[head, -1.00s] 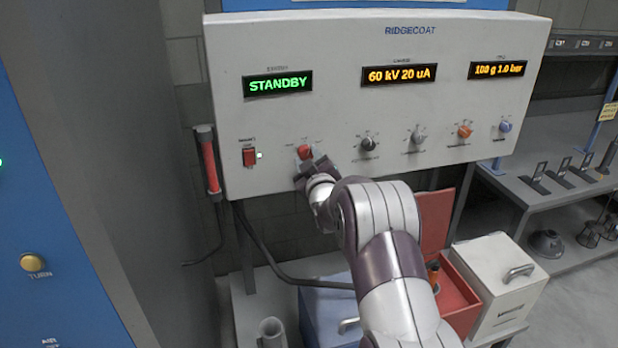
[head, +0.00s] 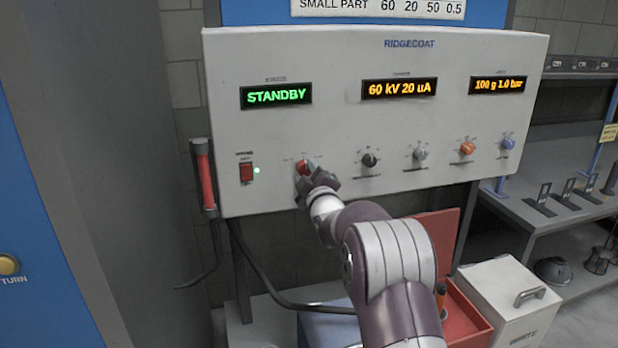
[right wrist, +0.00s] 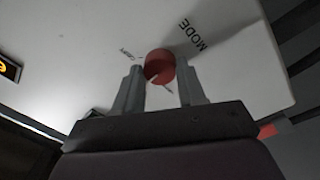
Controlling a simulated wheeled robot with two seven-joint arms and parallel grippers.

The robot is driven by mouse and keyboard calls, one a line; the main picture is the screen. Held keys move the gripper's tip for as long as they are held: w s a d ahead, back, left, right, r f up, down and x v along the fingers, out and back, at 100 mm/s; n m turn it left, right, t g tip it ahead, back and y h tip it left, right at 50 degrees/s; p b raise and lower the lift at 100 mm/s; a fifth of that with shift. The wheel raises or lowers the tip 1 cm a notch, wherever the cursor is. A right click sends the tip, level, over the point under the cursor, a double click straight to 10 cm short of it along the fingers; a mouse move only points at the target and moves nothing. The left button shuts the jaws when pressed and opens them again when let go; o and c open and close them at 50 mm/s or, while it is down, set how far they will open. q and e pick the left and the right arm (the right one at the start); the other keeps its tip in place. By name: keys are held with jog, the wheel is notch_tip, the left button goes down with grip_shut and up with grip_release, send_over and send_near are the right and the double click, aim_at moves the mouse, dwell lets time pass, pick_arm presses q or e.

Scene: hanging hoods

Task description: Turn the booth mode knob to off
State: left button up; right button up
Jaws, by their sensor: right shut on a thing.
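The red mode knob (head: 304,166) is at the lower left of the grey RIDGECOAT control panel (head: 330,130). The right wrist view shows the round red knob (right wrist: 160,63) with a pale mark on it and the lettering "MODE" beside it. My right gripper (head: 309,179) reaches it from below right. Its two fingers (right wrist: 161,84) are shut on opposite sides of the knob. They hide part of it in the head view. The green display (head: 276,95) above reads STANDBY. My left gripper is not in view.

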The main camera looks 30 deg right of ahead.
jog(key=o, duration=1)
jog(key=shift+o, duration=0.2)
jog(key=shift+s+a+r, duration=0.1)
jog(key=shift+a, duration=0.05)
jog(key=b+v, duration=0.4)
jog(key=v, duration=0.8)
jog(key=shift+s+a, duration=0.15)
jog(key=shift+s, duration=0.15)
